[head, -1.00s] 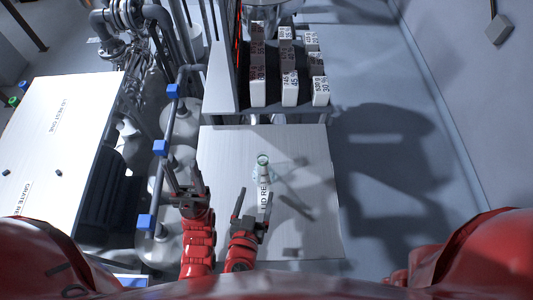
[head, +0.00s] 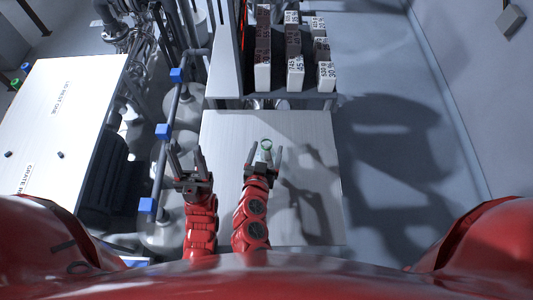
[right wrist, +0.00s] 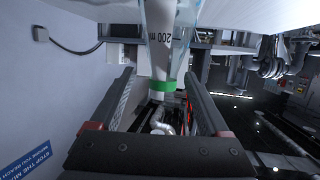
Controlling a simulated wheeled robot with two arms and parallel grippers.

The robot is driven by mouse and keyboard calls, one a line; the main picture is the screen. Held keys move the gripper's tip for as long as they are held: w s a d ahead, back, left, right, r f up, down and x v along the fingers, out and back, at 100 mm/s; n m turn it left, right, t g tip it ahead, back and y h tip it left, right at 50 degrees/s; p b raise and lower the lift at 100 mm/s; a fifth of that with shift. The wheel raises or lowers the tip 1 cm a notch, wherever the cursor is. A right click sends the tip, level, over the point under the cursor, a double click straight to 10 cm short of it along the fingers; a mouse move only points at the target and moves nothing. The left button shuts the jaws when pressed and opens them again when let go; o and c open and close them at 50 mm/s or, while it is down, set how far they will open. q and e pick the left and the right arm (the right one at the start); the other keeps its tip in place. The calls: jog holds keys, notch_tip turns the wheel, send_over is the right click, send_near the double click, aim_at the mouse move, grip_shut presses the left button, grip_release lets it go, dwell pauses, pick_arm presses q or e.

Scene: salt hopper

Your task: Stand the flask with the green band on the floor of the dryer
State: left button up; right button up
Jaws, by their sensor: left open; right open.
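The clear flask (head: 266,143) stands on the white table, mostly hidden by my right gripper in the head view. In the right wrist view, the flask (right wrist: 168,45) shows upside down, with a green band (right wrist: 166,85) round its neck and a "200 ml" mark. My right gripper (head: 266,154) is open, with its fingers either side of the flask; I cannot tell whether they touch it. My left gripper (head: 186,158) is open and empty, left of the table near a rail. I cannot pick out the dryer for certain.
The white table (head: 225,130) has free room around the flask. A rail with blue fittings (head: 163,131) runs along the left. A white bench (head: 70,110) stands further left.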

jog(key=shift+a+f+p+x, duration=0.1)
jog(key=shift+p+x, duration=0.15)
jog(key=shift+x, duration=1.1)
jog(key=shift+a+f+p+x, duration=0.1)
jog(key=shift+p+x, duration=0.1)
jog(key=shift+x, duration=1.2)
jog(key=shift+s, duration=0.1)
grip_shut()
